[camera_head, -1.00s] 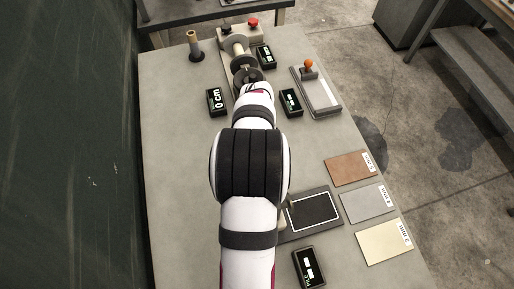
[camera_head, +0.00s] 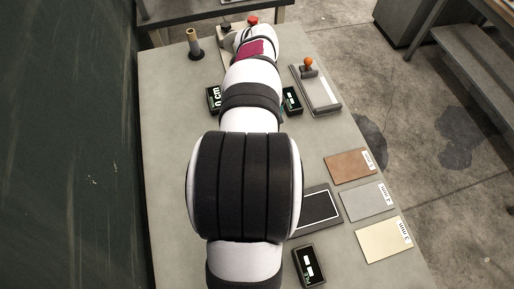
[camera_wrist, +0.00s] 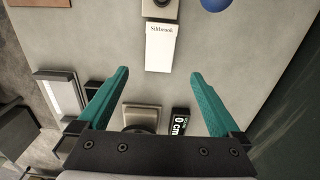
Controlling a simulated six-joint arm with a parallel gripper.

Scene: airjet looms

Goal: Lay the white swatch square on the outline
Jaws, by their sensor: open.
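My gripper (camera_wrist: 160,73) is open, with two teal fingers apart and nothing between them. In the wrist view, a white rectangular piece (camera_wrist: 160,52) with a dark printed word lies beyond the fingertips. I cannot tell whether it is the swatch or a label; my arm hides it in the head view. A white outline on a dark plate (camera_head: 318,208) is at the table's right front in the head view, partly covered by my arm. My gripper is hidden in the head view, where my arm reaches to the far end.
Brown (camera_head: 350,167), grey (camera_head: 367,202) and cream (camera_head: 384,241) cards lie along the right edge. A tray with an orange knob (camera_head: 315,90), a spool (camera_head: 194,45) and small displays (camera_head: 309,266) stand around. A blue round object (camera_wrist: 215,4) shows in the wrist view.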

